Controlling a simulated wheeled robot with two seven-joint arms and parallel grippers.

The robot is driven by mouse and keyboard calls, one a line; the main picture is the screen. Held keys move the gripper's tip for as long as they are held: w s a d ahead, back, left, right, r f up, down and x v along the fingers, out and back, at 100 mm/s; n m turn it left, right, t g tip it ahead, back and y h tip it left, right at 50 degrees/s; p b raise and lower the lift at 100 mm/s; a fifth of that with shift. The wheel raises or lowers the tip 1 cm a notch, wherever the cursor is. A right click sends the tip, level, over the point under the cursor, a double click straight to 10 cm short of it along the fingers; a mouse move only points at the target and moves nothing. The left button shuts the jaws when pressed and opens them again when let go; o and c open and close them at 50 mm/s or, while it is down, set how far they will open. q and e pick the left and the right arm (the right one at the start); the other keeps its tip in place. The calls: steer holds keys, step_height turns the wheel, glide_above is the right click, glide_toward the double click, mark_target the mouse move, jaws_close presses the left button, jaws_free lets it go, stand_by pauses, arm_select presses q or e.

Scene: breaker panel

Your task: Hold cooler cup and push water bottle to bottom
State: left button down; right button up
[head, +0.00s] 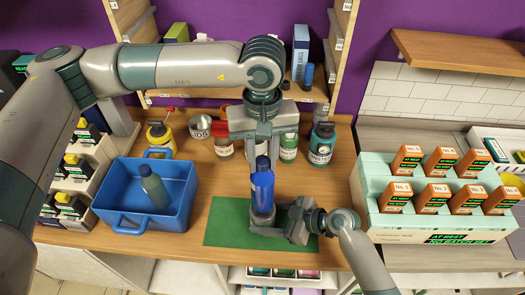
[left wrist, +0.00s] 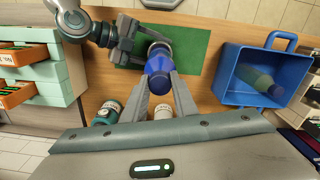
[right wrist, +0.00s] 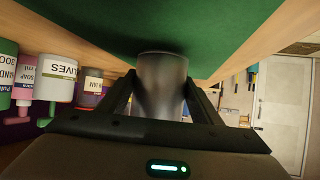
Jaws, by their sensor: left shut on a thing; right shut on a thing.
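The blue water bottle (head: 263,188) stands upright over the green mat, its lower end in the mouth of the grey cooler cup (head: 262,222). How deep it sits inside the cup is hidden. My left gripper (head: 262,160) comes down from above and is shut on the bottle near its dark cap; the bottle also shows between its fingers in the left wrist view (left wrist: 160,72). My right gripper (head: 272,226) reaches in from the right, low over the mat, and is shut on the cup. The cup fills the space between its fingers in the right wrist view (right wrist: 162,80).
The green mat (head: 222,228) lies on the wooden counter. A blue bin (head: 178,222) with a dark bottle (head: 154,188) stands at left. A mint rack (head: 370,208) of orange boxes stands at right. Several jars, including a green one (head: 322,143), line the back.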

mark_target(262, 188)
arm_select(q)
steer(key=shift+f, duration=0.95)
steer(key=shift+f, duration=4.75)
stand_by(1.0)
steer(key=c, duration=1.4)
jaws_free()
steer(key=shift+o, duration=0.2)
steer(key=shift+r, duration=0.1)
step_height(262, 188, up, 12)
steer(key=shift+f, duration=0.1)
